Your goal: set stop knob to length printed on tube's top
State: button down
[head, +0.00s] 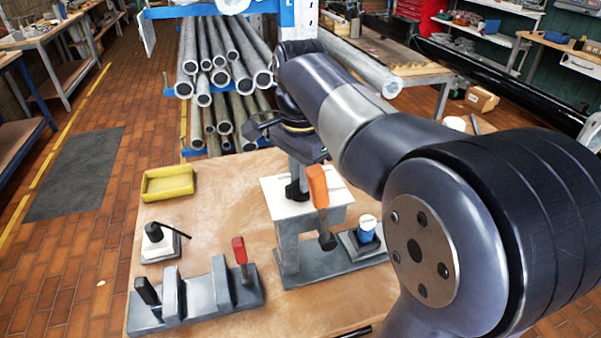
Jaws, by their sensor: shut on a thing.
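My gripper (297,190) points down over the white top plate (275,198) of a grey stand (292,250). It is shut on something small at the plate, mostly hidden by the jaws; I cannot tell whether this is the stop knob. An orange-handled lever (318,187) stands right in front of the jaws. A short blue tube (366,236) with a white top (368,221) stands upright in a grey holder (350,246) to the right. Any print on its top is too small to read.
A black knob (153,232) with a thin lever sits on a pale block at left. A grey fixture (200,295) with red and black handles lies at front left. A yellow tray (168,182) stands behind. Metal pipes (222,75) fill a rack beyond the table. The table's middle left is clear.

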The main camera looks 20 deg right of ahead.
jog(key=n+p, duration=0.2)
jog(key=n, duration=0.1)
jog(key=shift+r, duration=0.15)
jog(key=n+p, duration=0.2)
jog(key=n, duration=0.1)
jog(key=shift+n, duration=0.3)
jog(key=n+p, duration=0.2)
jog(key=n, duration=0.4)
jog(key=shift+n+p, duration=0.3)
jog(key=c, duration=1.4)
grip_release()
jog(key=shift+c, duration=0.2)
notch_tip(320, 180, up, 10)
jog(key=shift+r, duration=0.25)
jog(key=shift+f, duration=0.1)
